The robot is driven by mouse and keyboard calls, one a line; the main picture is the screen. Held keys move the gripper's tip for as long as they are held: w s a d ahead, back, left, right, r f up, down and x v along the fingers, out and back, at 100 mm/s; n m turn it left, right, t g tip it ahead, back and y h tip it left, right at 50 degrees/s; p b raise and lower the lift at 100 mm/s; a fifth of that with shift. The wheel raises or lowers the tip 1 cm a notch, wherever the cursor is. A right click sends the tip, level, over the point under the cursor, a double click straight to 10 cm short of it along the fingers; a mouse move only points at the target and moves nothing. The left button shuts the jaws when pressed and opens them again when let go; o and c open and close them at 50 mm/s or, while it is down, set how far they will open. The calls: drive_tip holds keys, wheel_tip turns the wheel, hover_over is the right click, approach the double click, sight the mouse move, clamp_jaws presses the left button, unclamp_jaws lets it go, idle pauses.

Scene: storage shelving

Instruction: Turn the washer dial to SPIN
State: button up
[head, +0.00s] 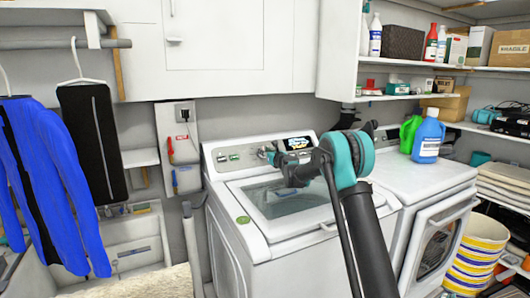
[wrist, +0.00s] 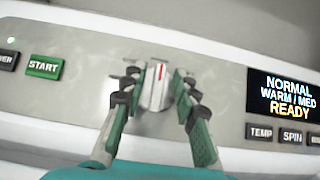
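The washer (head: 275,200) stands in the middle of the head view, its control panel along the back. The dial (wrist: 154,84) is a silver knob with a red mark at its top, in the middle of the wrist view. My gripper (wrist: 154,90) has one finger on each side of the dial, close to or touching it; the wrist view does not show clearly whether both fingers press on it. In the head view my gripper (head: 272,157) is at the panel and my arm hides part of the washer. The display (wrist: 285,95) reads NORMAL, WARM / MED, READY.
A green START button (wrist: 44,67) is left of the dial. TEMP (wrist: 261,132) and SPIN (wrist: 292,137) buttons sit under the display. A dryer (head: 425,200) with a blue bottle (head: 428,138) on top stands to the right. Clothes (head: 50,170) hang at the left.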

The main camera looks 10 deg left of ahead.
clamp_jaws()
drive_tip(key=shift+n+y, duration=0.3)
drive_tip(key=shift+n, duration=0.1)
drive_tip(key=n+g+y, duration=0.1)
drive_tip(key=n+g, duration=0.1)
drive_tip(key=n, duration=0.1)
drive_tip(key=n+g+y, duration=0.2)
drive_tip(key=n, duration=0.2)
drive_tip(key=shift+w+d+g, duration=0.1)
drive_tip(key=shift+g, duration=0.2)
drive_tip(key=n+g, duration=0.2)
drive_tip(key=n, duration=0.1)
drive_tip(key=n+g, duration=0.2)
drive_tip(key=n, duration=0.2)
drive_tip(key=shift+g+y, duration=0.4)
drive_tip(key=n+g, duration=0.1)
drive_tip(key=n, duration=0.1)
drive_tip(key=n+g+h, duration=0.1)
drive_tip(key=n+g, duration=0.1)
drive_tip(key=n, duration=0.1)
drive_tip(key=shift+g+h, duration=0.3)
drive_tip(key=shift+n, duration=0.4)
